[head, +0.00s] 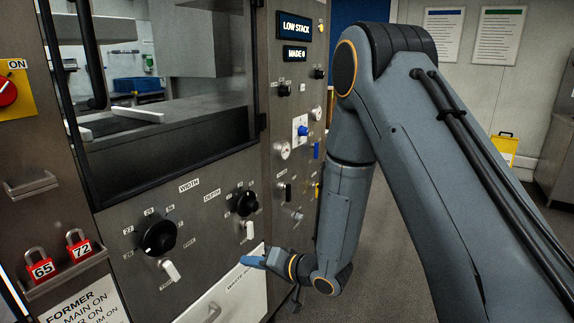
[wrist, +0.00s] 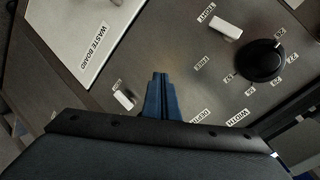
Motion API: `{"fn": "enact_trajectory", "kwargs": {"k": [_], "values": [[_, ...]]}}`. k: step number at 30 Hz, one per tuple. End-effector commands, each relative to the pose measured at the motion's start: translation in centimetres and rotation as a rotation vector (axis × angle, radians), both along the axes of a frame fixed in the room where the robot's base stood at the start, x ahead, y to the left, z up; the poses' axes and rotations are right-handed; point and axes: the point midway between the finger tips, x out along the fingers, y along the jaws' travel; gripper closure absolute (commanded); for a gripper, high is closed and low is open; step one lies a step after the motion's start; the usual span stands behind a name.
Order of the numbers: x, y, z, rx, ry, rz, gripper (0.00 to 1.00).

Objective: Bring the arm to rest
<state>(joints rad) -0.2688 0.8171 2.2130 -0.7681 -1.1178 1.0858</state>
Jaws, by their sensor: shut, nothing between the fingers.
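My gripper (head: 252,262) is in front of the machine's lower panel in the head view, beside the top of the white waste board door. My grey arm (head: 345,190) reaches down to it from the upper right, bent at the elbow. In the wrist view my gripper's blue fingers (wrist: 159,78) are together, with nothing between them. They point at the bare panel between the waste board door (wrist: 85,35) and the black width dial (wrist: 260,60). I cannot tell whether the fingertips touch the panel.
The machine panel carries a width knob (head: 157,237), a depth knob (head: 246,203) and white levers (head: 170,271). Red padlocks (head: 79,246) hang at the lower left. A yellow floor sign (head: 504,149) stands behind my arm. Open floor (head: 400,260) lies right of the machine.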

Motion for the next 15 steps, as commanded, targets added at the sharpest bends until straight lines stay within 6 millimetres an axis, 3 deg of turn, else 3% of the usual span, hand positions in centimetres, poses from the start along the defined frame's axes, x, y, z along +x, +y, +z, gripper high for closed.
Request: {"fn": "enact_trajectory", "kwargs": {"k": [1,4,8,11,15], "values": [[1.3,-2.4,0.8,-0.099,-0.026,-0.049,1.00],[2.5,-7.7,1.3,-0.311,-0.037,-0.132,1.00],[1.9,-15.0,2.2,-0.563,0.008,-0.208,1.00],[-0.5,-20.3,3.2,-0.729,0.089,-0.237,1.00],[-5.9,-26.2,4.7,-0.904,0.246,-0.228,1.00]]}}
